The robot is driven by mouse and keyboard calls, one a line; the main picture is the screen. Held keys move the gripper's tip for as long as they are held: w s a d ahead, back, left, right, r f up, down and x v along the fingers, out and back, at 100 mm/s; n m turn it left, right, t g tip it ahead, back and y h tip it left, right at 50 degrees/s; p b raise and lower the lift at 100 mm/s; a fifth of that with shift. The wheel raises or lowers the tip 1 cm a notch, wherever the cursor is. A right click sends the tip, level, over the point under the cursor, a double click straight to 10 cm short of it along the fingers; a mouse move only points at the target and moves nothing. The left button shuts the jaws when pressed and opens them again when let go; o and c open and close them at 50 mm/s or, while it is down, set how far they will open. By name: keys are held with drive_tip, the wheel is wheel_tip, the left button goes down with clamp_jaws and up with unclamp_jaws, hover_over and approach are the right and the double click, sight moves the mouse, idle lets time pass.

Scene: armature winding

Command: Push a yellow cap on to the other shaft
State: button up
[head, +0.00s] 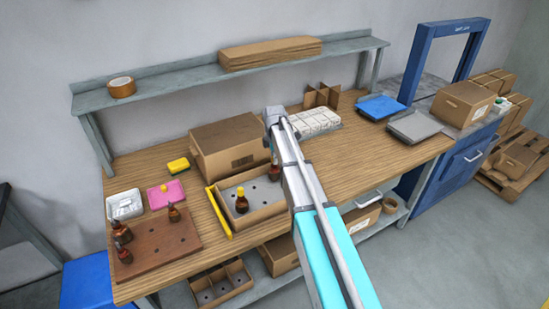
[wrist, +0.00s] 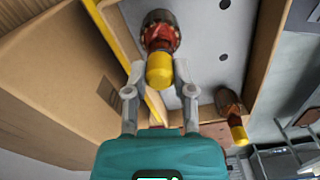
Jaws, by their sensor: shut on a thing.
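The wrist view shows my gripper (wrist: 160,72) shut on a yellow cap (wrist: 160,70), one finger on each side. The cap is in line with the end of a red-brown wound armature (wrist: 160,35), whose far end meets the grey plate (wrist: 205,20) in the open box. I cannot tell how far the cap is on the shaft. A second armature (wrist: 228,98) with its own yellow cap (wrist: 239,135) stands apart in the same box; it is upright in the head view (head: 242,204). In the head view my arm hides most of the held cap.
A brown board (head: 150,245) with several uncapped armatures lies at left. A tall closed carton (head: 228,145) stands close behind the open box (head: 262,214).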

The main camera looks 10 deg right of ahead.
drive_tip(key=o, duration=0.8)
drive_tip(key=shift+r, duration=0.1)
